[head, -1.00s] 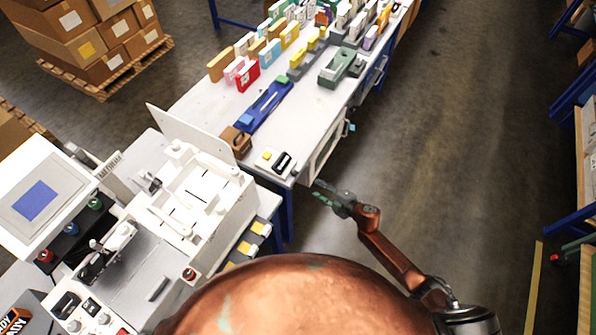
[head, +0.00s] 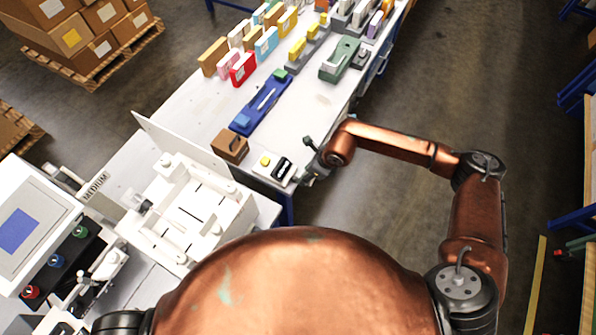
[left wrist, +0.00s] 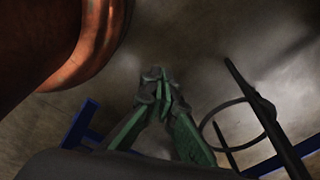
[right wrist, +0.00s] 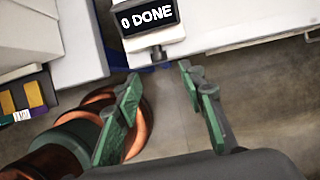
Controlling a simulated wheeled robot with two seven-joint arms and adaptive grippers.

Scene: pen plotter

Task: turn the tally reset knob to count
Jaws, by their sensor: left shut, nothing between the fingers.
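The tally unit is a small white box (head: 262,172) with a yellow button and a black display, at the near corner of the white table in the head view. In the right wrist view its display (right wrist: 148,16) reads "0 DONE". A small dark piece (right wrist: 158,55) sticks out at the box's near side; I cannot tell whether it is the reset knob. My right gripper (right wrist: 160,80) is open and empty, just short of the box, its fingers apart below that piece. In the head view it is beside the table corner (head: 308,158). My left gripper (left wrist: 157,76) is shut and empty over the floor.
A brown block (head: 230,147) and a blue tool (head: 260,104) lie behind the tally unit. A white machine (head: 185,205) and a screen console (head: 28,225) stand at left. The floor right of the table (head: 450,100) is clear.

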